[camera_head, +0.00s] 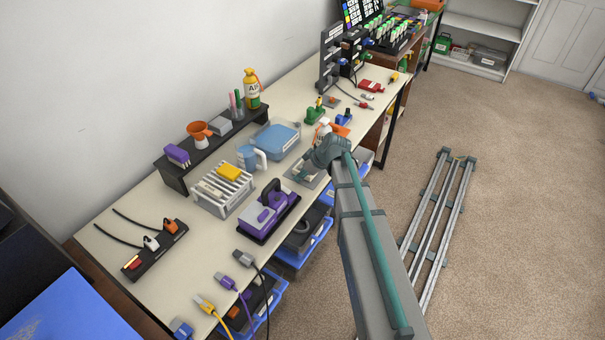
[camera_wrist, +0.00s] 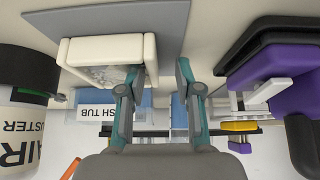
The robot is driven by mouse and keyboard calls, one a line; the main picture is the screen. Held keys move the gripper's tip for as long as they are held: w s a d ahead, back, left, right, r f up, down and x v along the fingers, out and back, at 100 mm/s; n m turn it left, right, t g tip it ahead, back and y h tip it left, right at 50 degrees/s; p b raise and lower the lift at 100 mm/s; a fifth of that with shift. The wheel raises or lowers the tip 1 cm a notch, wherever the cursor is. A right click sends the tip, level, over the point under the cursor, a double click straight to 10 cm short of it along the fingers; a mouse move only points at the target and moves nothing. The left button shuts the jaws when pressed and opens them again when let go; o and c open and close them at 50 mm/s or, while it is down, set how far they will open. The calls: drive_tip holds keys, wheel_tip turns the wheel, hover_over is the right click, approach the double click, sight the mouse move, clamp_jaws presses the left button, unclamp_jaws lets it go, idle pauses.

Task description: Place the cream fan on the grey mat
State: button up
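The cream fan (camera_wrist: 148,52) is a square cream frame with a grey patterned inside, standing at the grey mat (camera_wrist: 120,18) in the wrist view, where it overlaps the mat's edge. The contact between them is hard to judge. My gripper (camera_wrist: 155,78) is open, its two teal fingers apart. The left finger overlaps the fan's face and the right finger is beyond its right side, with a gap. In the head view my gripper (camera_head: 304,172) is low over the grey mat (camera_head: 313,183), and the fan is mostly hidden or too small to make out.
A purple and black device (camera_head: 268,210) stands near the mat, with a white rack (camera_head: 222,190) beyond it. A blue tub (camera_head: 277,138) is behind the mat. A white air duster bottle (camera_wrist: 22,130) is close on the wrist view's left.

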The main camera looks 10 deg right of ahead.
idle(0.3)
drive_tip(key=v, duration=1.2)
drive_tip(key=s+f+m+g+h, duration=0.25)
drive_tip(key=s+f+m, duration=0.25)
drive_tip(key=s+f, duration=0.6)
drive_tip(key=s+f+m+g+h, duration=0.1)
drive_tip(key=s+f+m+g, duration=0.25)
drive_tip(key=s+f, duration=0.75)
drive_tip(key=s+a+f+g, duration=0.1)
drive_tip(key=s+f, duration=0.4)
drive_tip(key=s, duration=0.4)
drive_tip(key=s+a+f+g+h, duration=0.1)
drive_tip(key=s+f+g, duration=0.1)
drive_tip(key=s+f, duration=0.4)
drive_tip(key=s+f+g, duration=0.2)
drive_tip(key=s+f, duration=0.4)
drive_tip(key=s, duration=0.5)
drive_tip(key=shift+s+a+m, duration=0.3)
drive_tip(key=shift+a+m, duration=0.1)
drive_tip(key=shift+m, duration=0.05)
